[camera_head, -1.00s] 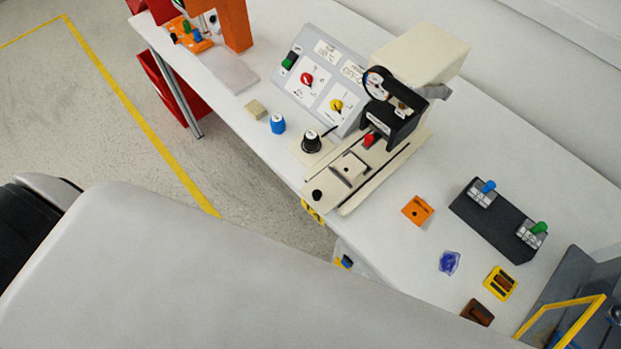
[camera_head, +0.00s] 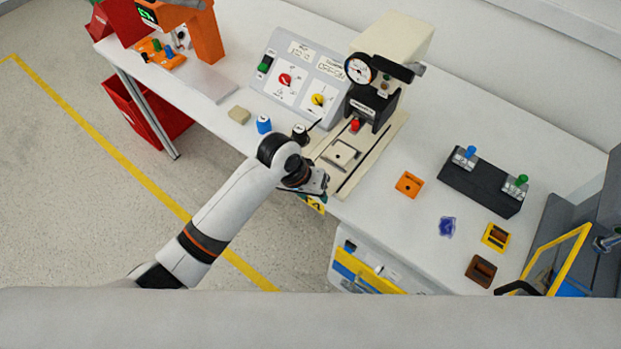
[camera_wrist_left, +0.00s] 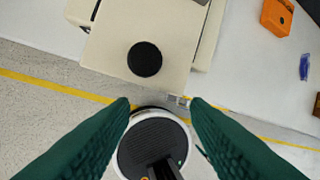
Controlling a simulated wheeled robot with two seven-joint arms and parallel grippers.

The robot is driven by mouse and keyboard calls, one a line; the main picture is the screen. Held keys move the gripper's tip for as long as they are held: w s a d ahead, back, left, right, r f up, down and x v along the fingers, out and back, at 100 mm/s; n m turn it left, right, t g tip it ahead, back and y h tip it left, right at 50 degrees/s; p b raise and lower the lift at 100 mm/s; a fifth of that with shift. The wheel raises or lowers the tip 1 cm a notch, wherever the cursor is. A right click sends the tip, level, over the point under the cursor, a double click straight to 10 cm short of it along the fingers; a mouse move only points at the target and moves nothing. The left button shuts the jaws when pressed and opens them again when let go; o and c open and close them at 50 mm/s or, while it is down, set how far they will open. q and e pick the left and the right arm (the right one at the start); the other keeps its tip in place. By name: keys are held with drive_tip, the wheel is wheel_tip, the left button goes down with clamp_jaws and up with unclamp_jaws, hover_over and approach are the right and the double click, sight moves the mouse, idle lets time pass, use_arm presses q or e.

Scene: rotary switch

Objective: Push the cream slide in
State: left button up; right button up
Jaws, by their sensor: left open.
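The cream slide (camera_head: 341,152) lies in the base of the press (camera_head: 372,95), with a square plate on top. Its front end is hidden by my left arm in the head view. In the left wrist view the slide (camera_wrist_left: 115,45) shows its front end with a round black knob (camera_wrist_left: 145,59). My left gripper (camera_wrist_left: 160,104) is open, with its dark green fingers apart and nothing between them. It is in front of the slide's end, and I cannot tell whether it touches. In the head view it is mostly hidden by my wrist. My right gripper is not in view.
A sloped panel (camera_head: 275,103) with red and yellow knobs stands left of the press. A blue knob (camera_head: 264,124) and a black knob (camera_head: 300,133) are near the slide. An orange block (camera_head: 409,184) and a black switch box (camera_head: 470,190) lie to the right on the white table.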

sight(332, 165)
use_arm(q)
drive_tip(key=shift+m+g+y, duration=0.3)
drive_tip(key=shift+y, duration=0.3)
drive_tip(key=w+r, duration=0.1)
drive_tip(key=d+r, duration=0.1)
drive_tip(key=r, duration=0.1)
drive_tip(key=w+r, duration=0.1)
drive_tip(key=r, duration=0.1)
drive_tip(key=shift+w+d+r, duration=0.25)
drive_tip(key=shift+w+d, duration=0.05)
drive_tip(key=shift+d, duration=0.05)
wheel_tip(332, 165, up, 6)
drive_tip(key=w+y, duration=0.2)
drive_tip(key=f, duration=0.8)
drive_tip(key=a+f+p, duration=0.1)
drive_tip(key=f, duration=0.3)
drive_tip(key=shift+s, duration=0.25)
drive_tip(key=shift+r, duration=0.1)
clamp_jaws()
